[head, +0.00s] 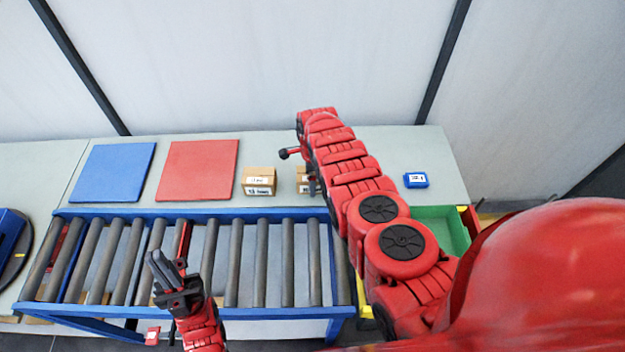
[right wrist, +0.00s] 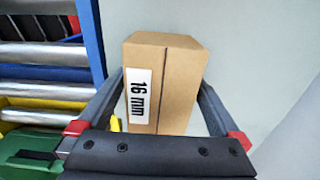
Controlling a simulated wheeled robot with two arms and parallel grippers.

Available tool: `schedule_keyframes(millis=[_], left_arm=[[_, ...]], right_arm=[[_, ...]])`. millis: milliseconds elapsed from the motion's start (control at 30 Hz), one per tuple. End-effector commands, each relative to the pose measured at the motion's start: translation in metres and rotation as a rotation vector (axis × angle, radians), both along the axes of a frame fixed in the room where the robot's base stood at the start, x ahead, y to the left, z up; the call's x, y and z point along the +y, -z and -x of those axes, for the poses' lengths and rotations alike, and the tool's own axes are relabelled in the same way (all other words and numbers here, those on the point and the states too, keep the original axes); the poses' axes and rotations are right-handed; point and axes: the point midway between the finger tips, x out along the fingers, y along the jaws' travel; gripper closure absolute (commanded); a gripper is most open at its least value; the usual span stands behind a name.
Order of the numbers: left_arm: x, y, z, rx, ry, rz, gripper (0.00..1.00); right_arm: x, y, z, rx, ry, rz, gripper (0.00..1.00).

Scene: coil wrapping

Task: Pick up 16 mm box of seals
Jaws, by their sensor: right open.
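The 16 mm box of seals (right wrist: 172,88) is a brown carton with a white label reading "16 mm". In the right wrist view it stands between the two fingers of my right gripper (right wrist: 162,84), which is open. In the head view, most of this box (head: 302,181) is hidden behind my right arm, and my right gripper (head: 301,170) is over it at the table's edge. I cannot tell whether the fingers touch the carton. My left gripper (head: 172,280) is over the rollers, far from the box; its jaw opening is unclear.
Another carton (head: 259,180) stands left of the box. A red mat (head: 198,170) and a blue mat (head: 115,172) lie further left on the table (head: 440,165). A small blue item (head: 416,180) lies right. The roller conveyor (head: 262,265) runs in front; a green bin (head: 450,228) is right of it.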

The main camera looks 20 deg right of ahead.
Motion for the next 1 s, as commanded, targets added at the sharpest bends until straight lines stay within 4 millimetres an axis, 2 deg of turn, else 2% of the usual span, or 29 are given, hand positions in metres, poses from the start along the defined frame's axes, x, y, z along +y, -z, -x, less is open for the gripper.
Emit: schedule_keyframes(millis=[200,767,1000], left_arm=[[0.0,-0.0002,0.0,0.0,0.0,0.0,1.0],[0.0,-0.0002,0.0,0.0,0.0,0.0,1.0],[0.0,-0.0004,-0.0001,0.0,0.0,0.0,1.0]], right_arm=[[-0.0003,-0.0004,-0.0002,-0.001,0.001,0.0,0.0],[-0.0006,-0.0005,-0.0003,-0.001,0.001,0.0,1.0],[-0.0007,-0.001,-0.0006,-0.002,0.001,0.001,1.0]])
